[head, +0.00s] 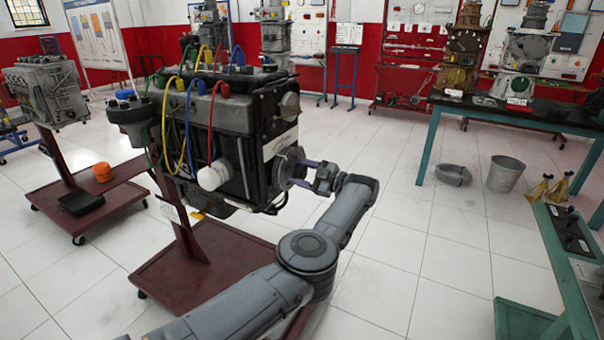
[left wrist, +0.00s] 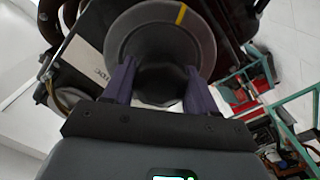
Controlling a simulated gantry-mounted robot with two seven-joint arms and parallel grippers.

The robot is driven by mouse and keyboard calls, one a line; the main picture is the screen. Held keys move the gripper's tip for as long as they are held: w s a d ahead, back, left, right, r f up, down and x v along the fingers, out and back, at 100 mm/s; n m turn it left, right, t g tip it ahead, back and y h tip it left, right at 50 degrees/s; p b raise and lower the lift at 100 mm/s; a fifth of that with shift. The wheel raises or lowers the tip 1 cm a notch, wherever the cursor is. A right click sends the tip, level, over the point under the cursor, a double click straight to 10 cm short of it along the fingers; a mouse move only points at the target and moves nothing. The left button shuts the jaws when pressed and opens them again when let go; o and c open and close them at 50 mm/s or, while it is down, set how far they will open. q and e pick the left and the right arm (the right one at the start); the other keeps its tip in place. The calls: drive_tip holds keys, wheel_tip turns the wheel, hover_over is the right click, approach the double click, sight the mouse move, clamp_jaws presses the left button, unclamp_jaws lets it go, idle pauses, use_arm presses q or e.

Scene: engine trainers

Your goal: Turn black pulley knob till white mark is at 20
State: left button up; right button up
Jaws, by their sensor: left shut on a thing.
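The pulley (head: 285,166) is a round, dark grey disc on the right-hand face of the engine trainer (head: 235,115). My left gripper (head: 303,174) reaches it from the right and is shut on its hub. In the left wrist view, the purple fingers of my left gripper (left wrist: 160,92) stand on either side of the dark knob (left wrist: 162,82). The wide grey pulley rim (left wrist: 124,40) shows behind it, with a yellow mark (left wrist: 181,14) near its top right. I cannot make out a white mark or scale numbers. My right gripper is not in view.
The engine sits on a dark red wheeled stand (head: 205,270). A light label plate (left wrist: 88,62) is beside the pulley. A green-legged bench (head: 510,118), a metal bucket (head: 503,174) and yellow jack stands (head: 550,188) are farther right. Open tiled floor lies between.

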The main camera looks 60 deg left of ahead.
use_arm(q)
drive_tip(key=shift+f+m, duration=0.45)
drive_tip(key=shift+m, duration=0.25)
drive_tip(key=o, duration=0.7)
drive_tip(key=shift+a, duration=0.1)
drive_tip(key=o, duration=0.3)
drive_tip(key=shift+r, duration=0.25)
